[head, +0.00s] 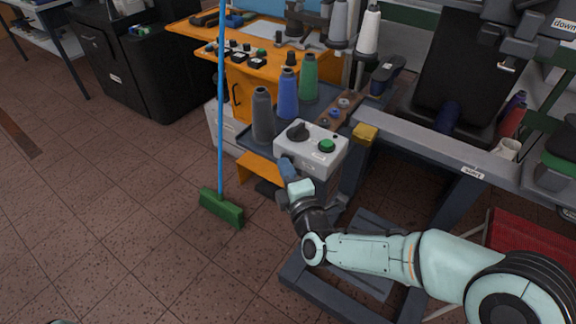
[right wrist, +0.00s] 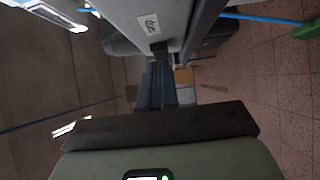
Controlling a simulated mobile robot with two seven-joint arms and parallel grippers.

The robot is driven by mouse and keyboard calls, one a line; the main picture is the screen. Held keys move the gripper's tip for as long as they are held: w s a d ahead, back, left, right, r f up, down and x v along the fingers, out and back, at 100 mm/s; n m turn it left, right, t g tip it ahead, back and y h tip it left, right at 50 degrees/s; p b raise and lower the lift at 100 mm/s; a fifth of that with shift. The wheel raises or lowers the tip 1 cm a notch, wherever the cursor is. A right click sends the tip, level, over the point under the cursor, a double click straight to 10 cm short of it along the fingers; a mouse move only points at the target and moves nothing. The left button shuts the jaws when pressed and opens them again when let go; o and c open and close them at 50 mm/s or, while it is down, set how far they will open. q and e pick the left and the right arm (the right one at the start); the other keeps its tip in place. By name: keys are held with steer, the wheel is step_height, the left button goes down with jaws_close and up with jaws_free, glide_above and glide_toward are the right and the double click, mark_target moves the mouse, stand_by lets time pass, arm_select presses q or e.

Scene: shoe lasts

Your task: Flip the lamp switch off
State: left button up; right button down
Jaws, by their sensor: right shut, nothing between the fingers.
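A light grey control box (head: 314,150) stands at the front of the bench, with a black rotary knob (head: 298,131) and a green button (head: 327,145) on top. Its front carries a small label too blurred to read; a label (right wrist: 148,24) also shows in the right wrist view. I cannot tell which control is the lamp switch. My right gripper (head: 286,166) is shut and empty, close to the box's lower left front. Whether it touches the box is unclear. Its fingers (right wrist: 158,85) point toward the labelled face in the right wrist view.
Grey, blue (head: 288,95) and green (head: 308,78) thread cones stand behind the box. A broom with a blue handle (head: 221,110) and green head (head: 221,208) stands to the left. An orange bench (head: 262,67) lies behind. The tiled floor at left is mostly clear.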

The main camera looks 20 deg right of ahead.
arm_select(q)
steer(key=shift+w+d, duration=0.15)
steer(key=shift+d, duration=0.05)
arm_select(e)
steer(key=shift+w, duration=0.1)
arm_select(q)
steer(key=shift+s+r, duration=0.15)
steer(key=shift+s, duration=0.05)
arm_select(e)
steer(key=shift+w+d, duration=0.1)
steer(key=shift+w, duration=0.2)
arm_select(q)
steer(key=shift+a, duration=0.1)
